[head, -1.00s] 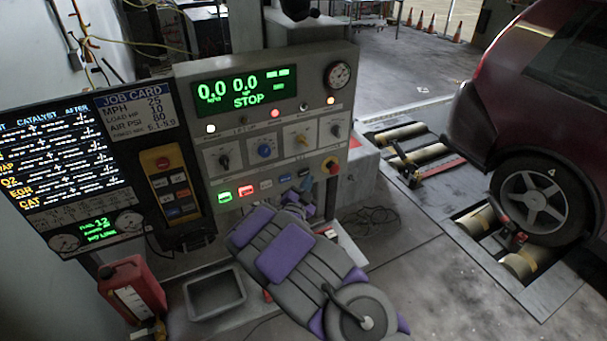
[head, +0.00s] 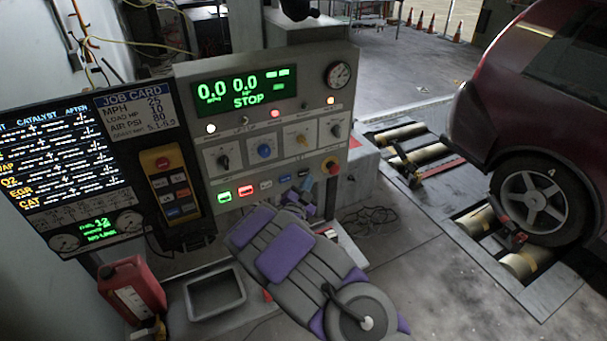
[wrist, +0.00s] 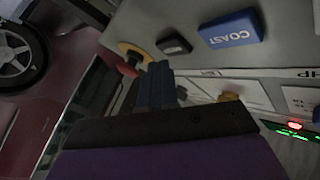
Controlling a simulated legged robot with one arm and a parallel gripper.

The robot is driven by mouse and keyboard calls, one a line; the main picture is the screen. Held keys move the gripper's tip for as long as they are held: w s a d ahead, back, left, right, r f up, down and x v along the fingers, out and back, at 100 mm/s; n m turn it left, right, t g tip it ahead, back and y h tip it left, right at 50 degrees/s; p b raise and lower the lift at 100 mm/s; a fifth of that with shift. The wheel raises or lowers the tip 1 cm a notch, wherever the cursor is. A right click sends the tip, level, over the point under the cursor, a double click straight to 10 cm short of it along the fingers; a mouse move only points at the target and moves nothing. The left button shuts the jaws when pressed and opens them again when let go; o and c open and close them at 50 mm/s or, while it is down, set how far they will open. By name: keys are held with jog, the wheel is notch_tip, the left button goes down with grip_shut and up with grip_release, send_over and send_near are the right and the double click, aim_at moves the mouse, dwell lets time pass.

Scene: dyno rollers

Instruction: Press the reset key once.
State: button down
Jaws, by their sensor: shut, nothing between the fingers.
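The control panel (head: 262,130) has a row of keys along its lower edge. A small dark key (head: 303,173) sits at the right end of the row, and it also shows in the wrist view (wrist: 174,46). Its lettering is not readable, so I cannot confirm that it is the reset key. The blue COAST key (wrist: 232,29) is beside it. My gripper (head: 301,192) is just below the right end of the row. In the wrist view its fingers (wrist: 157,72) are shut and empty, near the dark key. I cannot tell whether they touch the panel.
A red stop knob on a yellow base (head: 330,166) is right of the dark key. Green (head: 224,197) and red (head: 245,191) keys are at the left of the row. A pendant (head: 170,183) hangs left of the panel. The display (head: 245,90) reads STOP.

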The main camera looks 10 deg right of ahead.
jog(key=shift+w, duration=0.1)
jog(key=shift+w+r, duration=0.1)
jog(key=shift+w, duration=0.15)
jog(key=shift+w+a, duration=0.2)
jog(key=shift+w, duration=0.15)
dwell(0.6)
dwell(0.4)
jog(key=shift+s+d, duration=0.3)
jog(key=shift+s, duration=0.45)
jog(key=s, duration=0.1)
jog(key=s+d+b, duration=0.1)
jog(key=s, duration=0.2)
jog(key=shift+s+d, duration=0.25)
jog(key=shift+s, duration=0.15)
dwell(0.5)
